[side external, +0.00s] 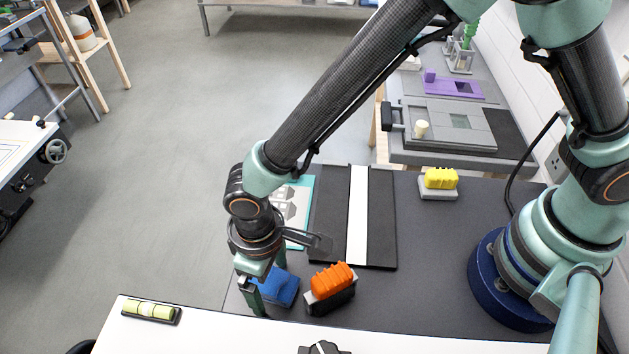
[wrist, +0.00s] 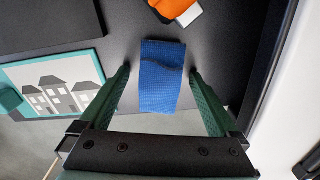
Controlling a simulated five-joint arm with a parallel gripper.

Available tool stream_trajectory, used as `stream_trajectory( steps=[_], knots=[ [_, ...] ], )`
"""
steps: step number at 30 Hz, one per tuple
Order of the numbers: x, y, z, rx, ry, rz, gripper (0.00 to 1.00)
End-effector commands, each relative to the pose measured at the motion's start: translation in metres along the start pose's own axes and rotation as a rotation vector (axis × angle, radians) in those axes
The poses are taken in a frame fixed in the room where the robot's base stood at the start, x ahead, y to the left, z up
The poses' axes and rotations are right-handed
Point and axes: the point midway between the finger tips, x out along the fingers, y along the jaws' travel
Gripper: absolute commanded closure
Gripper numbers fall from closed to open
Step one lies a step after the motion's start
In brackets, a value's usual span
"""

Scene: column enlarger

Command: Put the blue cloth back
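The blue cloth (side external: 279,287) lies folded on the dark work surface near its front left edge. In the wrist view the blue cloth (wrist: 161,77) lies centred between my fingers, with a gap on each side. My gripper (side external: 262,290) points down at the cloth with its fingers apart, and one finger hides part of the cloth's left side in the side view. My gripper (wrist: 160,71) is open and empty in the wrist view.
An orange ribbed block on a dark base (side external: 330,284) stands close to the cloth's right. A teal-edged house picture (wrist: 60,85) and a dark board with a white strip (side external: 357,215) lie behind. A yellow block on a grey base (side external: 440,180) stands farther back. A white surface (side external: 220,335) borders the front.

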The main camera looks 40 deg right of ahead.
Motion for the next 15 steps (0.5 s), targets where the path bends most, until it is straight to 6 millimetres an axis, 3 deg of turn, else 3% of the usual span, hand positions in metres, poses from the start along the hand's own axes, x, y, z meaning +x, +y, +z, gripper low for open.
stream_trajectory(
  steps=[15],
  knots=[
    [-0.0038,-0.0001,-0.0002,0.000,0.000,0.000,0.03]
  ],
)
